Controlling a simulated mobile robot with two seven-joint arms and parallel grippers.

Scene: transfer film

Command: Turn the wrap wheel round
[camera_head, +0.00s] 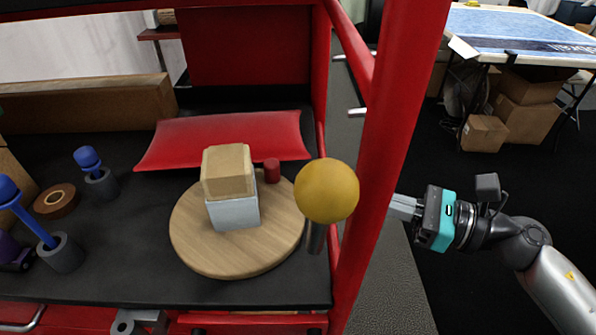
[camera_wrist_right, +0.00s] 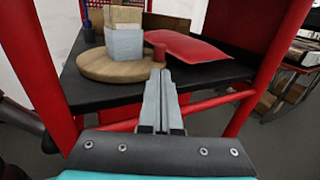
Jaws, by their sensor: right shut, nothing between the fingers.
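The wrap wheel (camera_head: 268,257) is a round wooden disc lying flat on the black bench top. A wooden block on a pale grey block (camera_head: 232,212) stands on it. A short red peg (camera_head: 271,170) stands up near the disc's back right edge. The wheel also shows in the right wrist view (camera_wrist_right: 100,68), with the red peg (camera_wrist_right: 159,53) just beyond the fingertips. My right gripper (camera_head: 392,205) is shut and empty, to the right of the red post, which hides part of it in the head view. In the right wrist view its fingers (camera_wrist_right: 160,72) point toward the peg. My left gripper is not in view.
A red upright post (camera_head: 385,150) stands between the bench and my right arm. A yellow ball on a metal stem (camera_head: 327,190) stands at the bench's right front. A red cushion (camera_head: 220,140) lies behind the wheel. Blue-handled tools in grey holders (camera_head: 62,252) stand left.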

